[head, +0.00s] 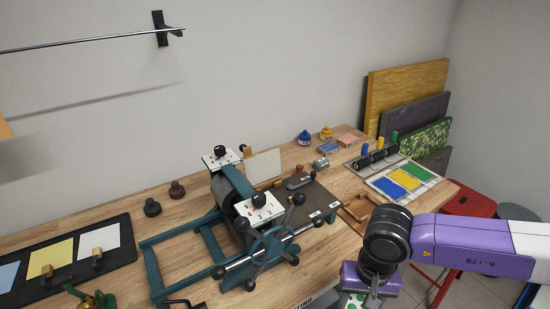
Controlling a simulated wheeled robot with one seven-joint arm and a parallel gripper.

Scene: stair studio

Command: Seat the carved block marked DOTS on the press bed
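The press (235,205) stands mid-table, with a teal frame, a dark roller and a spoked wheel (270,245) in front. A dark flat board (318,203) with small white labels lies at its right; I cannot tell whether this is the bed. No DOTS mark can be read, so I cannot pick out that block. My gripper (371,284) is at the bottom edge, right of the press and in front of the table.
A dark tray (130,262) with coloured sheets lies at the left. Ink slabs in blue, yellow and green (427,173) lie at the right, with rollers (377,156) behind. Patterned boards (407,90) lean on the wall. A red stool (468,203) stands beyond the table's right end.

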